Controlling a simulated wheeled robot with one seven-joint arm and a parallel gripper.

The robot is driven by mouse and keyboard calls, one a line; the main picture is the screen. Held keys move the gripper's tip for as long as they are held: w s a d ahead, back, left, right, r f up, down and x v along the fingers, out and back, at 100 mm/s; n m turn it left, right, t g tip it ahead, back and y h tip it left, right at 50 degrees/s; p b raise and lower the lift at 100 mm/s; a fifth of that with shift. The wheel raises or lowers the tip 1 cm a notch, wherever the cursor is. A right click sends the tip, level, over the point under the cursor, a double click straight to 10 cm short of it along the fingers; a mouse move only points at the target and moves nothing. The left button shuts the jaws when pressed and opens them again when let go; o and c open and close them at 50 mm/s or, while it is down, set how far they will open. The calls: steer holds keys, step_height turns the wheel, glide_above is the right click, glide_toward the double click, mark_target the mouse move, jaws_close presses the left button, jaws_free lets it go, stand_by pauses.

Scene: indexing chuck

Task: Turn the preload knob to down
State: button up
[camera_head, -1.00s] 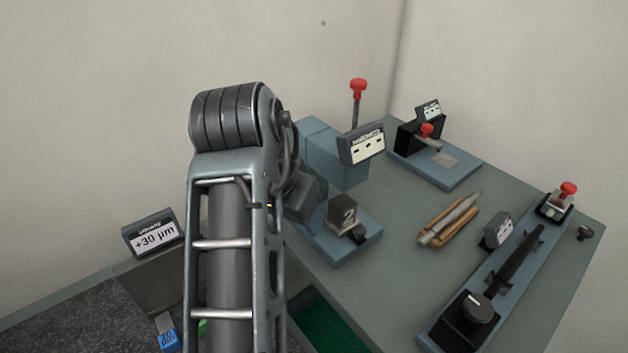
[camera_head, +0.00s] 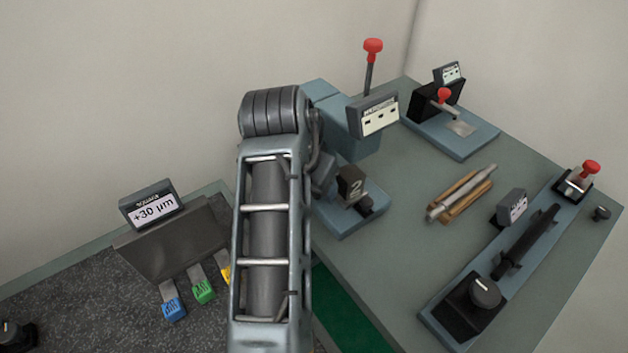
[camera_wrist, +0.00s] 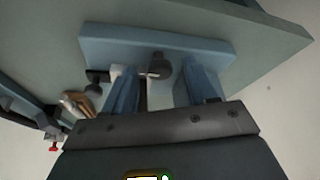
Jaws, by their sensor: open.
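No label in view reads "preload", so I cannot tell for sure which knob it is. A black round knob with a white pointer line (camera_head: 485,292) sits on a black block at the near end of the long blue rail fixture. A dark block marked 2 (camera_head: 350,182) stands on a blue base, with a small dark knob (camera_head: 365,204) at its front. In the wrist view, my gripper (camera_wrist: 163,90) is open, its two blue fingers apart, with a dark round knob (camera_wrist: 160,66) beyond the gap against a blue base. In the head view my arm mostly hides the gripper.
A blue housing with a red-tipped lever (camera_head: 372,48) and a labelled sign stands behind the block. A +30 µm display (camera_head: 152,208) and coloured tags (camera_head: 203,290) are at left. Another red-handled fixture (camera_head: 455,130) stands at the back.

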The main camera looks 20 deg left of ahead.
steer(key=c, duration=1.1)
steer(key=shift+o, duration=0.2)
steer(key=shift+m, duration=0.3)
steer(key=m+h, duration=0.1)
steer(key=m, duration=0.1)
steer(key=m+h+b, duration=0.1)
steer(key=m, duration=0.1)
steer(key=shift+a+g, duration=0.2)
steer(key=shift+g, duration=0.2)
steer(key=m+g+h+b, duration=0.1)
steer(key=m, duration=0.3)
steer(key=shift+w+a+b, duration=0.1)
steer(key=shift+w+b, duration=0.1)
steer(key=shift+b, duration=0.2)
steer(key=shift+m, duration=0.4)
steer(key=o, duration=1.1)
steer(key=shift+c, duration=0.2)
